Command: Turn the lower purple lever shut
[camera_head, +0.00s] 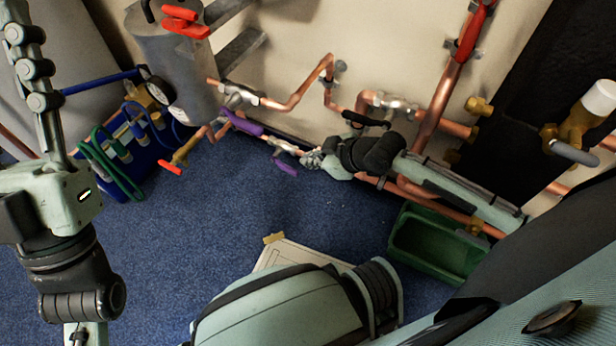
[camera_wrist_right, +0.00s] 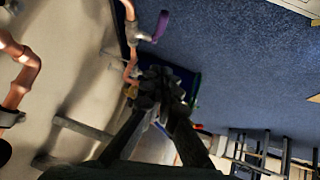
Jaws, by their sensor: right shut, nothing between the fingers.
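Two purple levers sit on valves of the copper pipework in the head view. The lower purple lever (camera_head: 284,167) points down and right from its silver valve, low over the blue floor. The upper purple lever (camera_head: 241,123) lies above and left of it. My right gripper (camera_head: 312,160) is just right of the lower lever, with a small gap seeming to lie between them. In the wrist view my right gripper (camera_wrist_right: 165,88) is shut and empty. One purple lever (camera_wrist_right: 160,26) shows beyond it there; I cannot tell which. My left arm is at left; its fingers are out of view.
A grey tank (camera_head: 178,65) with red handles stands at upper left. A blue rack with hoses (camera_head: 130,150) is below it. A green bin (camera_head: 408,232) lies right of centre. Copper pipes (camera_head: 440,100) run along the wall. Blue floor (camera_head: 230,200) is clear in the middle.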

